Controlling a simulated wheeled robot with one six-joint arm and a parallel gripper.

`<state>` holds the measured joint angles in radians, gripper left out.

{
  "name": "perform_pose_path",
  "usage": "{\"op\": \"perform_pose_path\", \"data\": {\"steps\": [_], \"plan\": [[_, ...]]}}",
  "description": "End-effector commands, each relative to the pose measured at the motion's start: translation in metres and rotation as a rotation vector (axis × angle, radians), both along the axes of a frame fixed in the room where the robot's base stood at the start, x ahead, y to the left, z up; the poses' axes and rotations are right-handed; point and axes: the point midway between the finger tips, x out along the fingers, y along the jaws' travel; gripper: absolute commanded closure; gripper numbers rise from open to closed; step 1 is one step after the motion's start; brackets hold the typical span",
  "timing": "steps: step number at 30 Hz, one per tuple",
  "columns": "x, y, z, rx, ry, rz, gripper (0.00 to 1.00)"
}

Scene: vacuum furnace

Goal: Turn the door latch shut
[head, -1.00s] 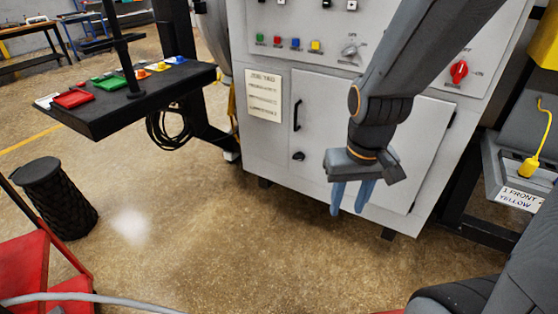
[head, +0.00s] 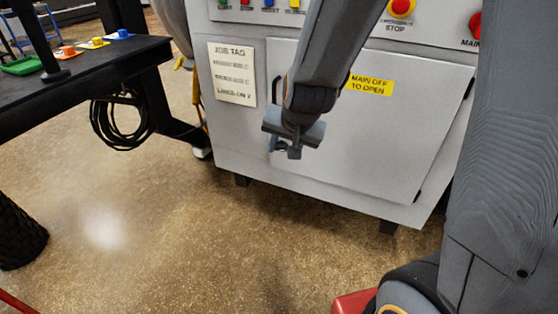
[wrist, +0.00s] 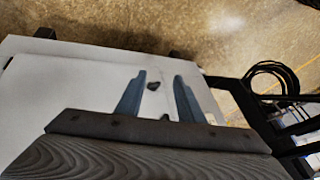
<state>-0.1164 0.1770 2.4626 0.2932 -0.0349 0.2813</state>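The cabinet door (head: 375,150) is a pale grey panel, apparently flush in its frame. Its latch (wrist: 154,86) shows in the wrist view as a small dark knob on the door, roughly between my two blue fingers; which way it is turned is too small to tell. In the head view my gripper (head: 284,148) is in front of the door's lower left part and largely covers the latch. In the wrist view my gripper (wrist: 160,74) is open, its fingers apart with nothing held. I cannot tell how near the fingertips are to the latch.
A black handle (head: 277,90) is above the latch area. A yellow "MAIN OFF TO OPEN" label (head: 369,85) is on the door and a job tag (head: 232,74) left of it. A black table (head: 85,85) with coiled cable (head: 120,122) stands left.

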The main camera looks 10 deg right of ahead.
Motion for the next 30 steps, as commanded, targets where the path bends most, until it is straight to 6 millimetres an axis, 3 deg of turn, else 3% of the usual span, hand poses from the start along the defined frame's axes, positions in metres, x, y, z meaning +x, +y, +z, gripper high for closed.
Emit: {"op": "perform_pose_path", "data": {"steps": [1,6,15,21,30], "plan": [[0.019,0.004,-0.022,0.019,-0.038,-0.04,0.66],[0.071,0.011,-0.054,0.089,-0.173,-0.19,0.66],[0.148,0.014,-0.107,0.211,-0.411,-0.449,0.66],[0.187,0.01,-0.141,0.29,-0.575,-0.613,0.66],[0.227,-0.001,-0.191,0.393,-0.832,-0.836,0.66]]}}
